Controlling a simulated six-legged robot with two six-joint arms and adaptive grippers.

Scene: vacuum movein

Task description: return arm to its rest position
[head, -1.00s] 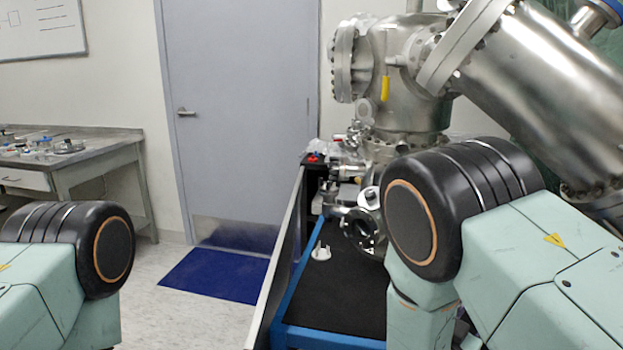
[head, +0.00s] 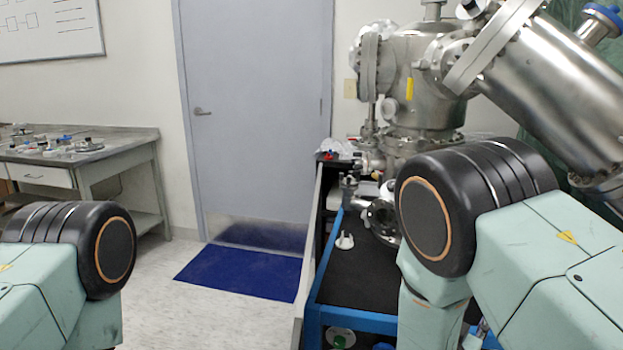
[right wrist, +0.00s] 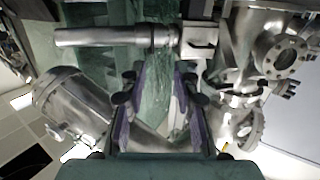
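My right arm (head: 540,250) is folded on the right of the head view, its large black joint in front of the cart. My right gripper (right wrist: 160,100) shows in the right wrist view with its two purple-padded fingers apart and nothing between them. Its fingertips are not clear in the head view. My left arm (head: 40,290) is at the lower left of the head view; its gripper is out of view.
A blue-framed cart with a black top (head: 355,285) stands behind my right arm, with a small white part (head: 344,241) on it. A steel vacuum chamber (head: 425,85) is beyond. A bench (head: 110,150) is left. Floor (head: 215,315) between is clear.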

